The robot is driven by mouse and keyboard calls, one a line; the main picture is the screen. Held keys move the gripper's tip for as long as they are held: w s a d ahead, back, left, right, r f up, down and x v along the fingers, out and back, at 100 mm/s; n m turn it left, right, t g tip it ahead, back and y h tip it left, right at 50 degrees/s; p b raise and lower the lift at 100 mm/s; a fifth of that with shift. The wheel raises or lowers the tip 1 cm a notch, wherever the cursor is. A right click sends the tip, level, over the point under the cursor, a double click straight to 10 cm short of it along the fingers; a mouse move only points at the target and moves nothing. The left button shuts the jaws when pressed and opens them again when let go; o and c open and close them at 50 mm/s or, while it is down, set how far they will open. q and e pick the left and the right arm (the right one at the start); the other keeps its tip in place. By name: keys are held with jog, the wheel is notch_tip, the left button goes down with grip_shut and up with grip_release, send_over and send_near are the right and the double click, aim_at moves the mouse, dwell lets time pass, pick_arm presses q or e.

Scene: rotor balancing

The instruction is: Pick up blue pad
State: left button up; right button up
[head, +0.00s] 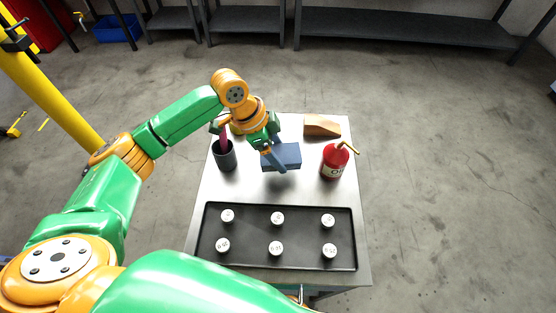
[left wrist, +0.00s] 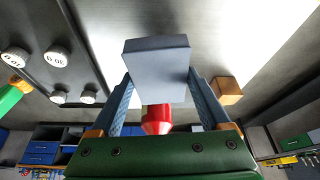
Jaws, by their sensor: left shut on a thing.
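The blue pad (head: 287,156) is a grey-blue block over the upper middle of the metal table. My left gripper (head: 274,158) is shut on it, with a blue finger across its left part in the head view. In the left wrist view, the pad (left wrist: 157,62) sits between the two finger tips of the left gripper (left wrist: 160,84). A dark shadow lies just below the pad in the head view; I cannot tell clearly how far it is above the table. My right gripper is not in view.
A red oil can (head: 335,163) stands right of the pad, a wooden block (head: 322,125) behind it. A dark cup (head: 224,158) with a red-handled item stands left. A black tray (head: 303,226) with several white weights (head: 277,218) fills the table's front.

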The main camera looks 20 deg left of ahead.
pick_arm(q)
jog(key=s+r, duration=0.2)
jog(key=r, duration=0.1)
jog(key=s+r, duration=0.1)
jog(key=shift+s+a+r, duration=0.3)
jog(key=shift+s+a, duration=0.05)
jog(key=shift+s, duration=0.05)
jog(key=s+a+r, duration=0.1)
jog(key=s+r, duration=0.4)
jog(key=s, duration=0.5)
jog(key=shift+a, duration=0.25)
